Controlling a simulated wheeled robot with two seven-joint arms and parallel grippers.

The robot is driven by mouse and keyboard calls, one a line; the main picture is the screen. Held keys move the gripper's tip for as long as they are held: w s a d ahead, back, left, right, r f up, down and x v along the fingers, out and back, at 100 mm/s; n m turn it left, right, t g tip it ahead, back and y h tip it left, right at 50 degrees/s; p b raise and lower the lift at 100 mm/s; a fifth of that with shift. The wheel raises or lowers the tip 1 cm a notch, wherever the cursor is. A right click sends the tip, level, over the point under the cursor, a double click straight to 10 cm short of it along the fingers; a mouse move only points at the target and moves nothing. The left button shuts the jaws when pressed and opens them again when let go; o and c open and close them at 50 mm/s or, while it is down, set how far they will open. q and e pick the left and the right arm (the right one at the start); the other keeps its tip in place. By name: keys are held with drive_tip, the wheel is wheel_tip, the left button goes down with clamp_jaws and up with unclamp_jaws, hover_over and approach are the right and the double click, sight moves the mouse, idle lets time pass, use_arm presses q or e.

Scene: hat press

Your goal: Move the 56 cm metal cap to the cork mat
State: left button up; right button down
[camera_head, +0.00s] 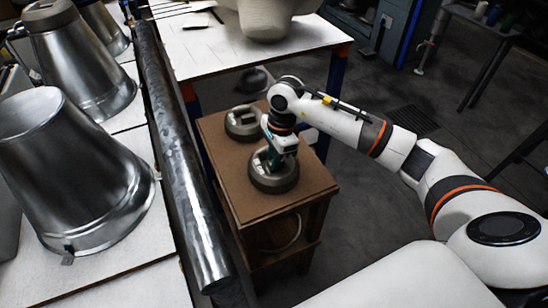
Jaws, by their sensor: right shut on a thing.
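Two round, dark grey metal caps with raised handles rest on or just over the brown, cork-like top (312,190) of a small wooden stand. My right gripper (277,160) points down at the nearer cap (273,182) and is shut on its raised middle part. I cannot tell whether this cap touches the brown top. The farther cap (243,125) lies behind it to the left, apart from my gripper. No size marking is readable on either cap. A separate cork mat cannot be made out. My left gripper is not in view.
Large metal cones (70,170) stand on a white surface at left. A long metal roll (180,150) runs between them and the stand. A white table (215,55) bearing a beige form (268,15) stands behind. The stand's front and right top are bare.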

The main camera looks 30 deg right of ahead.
drive_tip(key=shift+r, duration=0.15)
drive_tip(key=c, duration=1.3)
unclamp_jaws()
drive_tip(key=shift+f, duration=0.2)
drive_tip(key=shift+d+r+p, duration=0.15)
drive_tip(key=shift+r+p, duration=0.9)
drive_tip(key=shift+r, duration=0.9)
drive_tip(key=shift+d+r+p, duration=0.15)
drive_tip(key=shift+r+p, duration=0.9)
drive_tip(key=shift+r, duration=0.85)
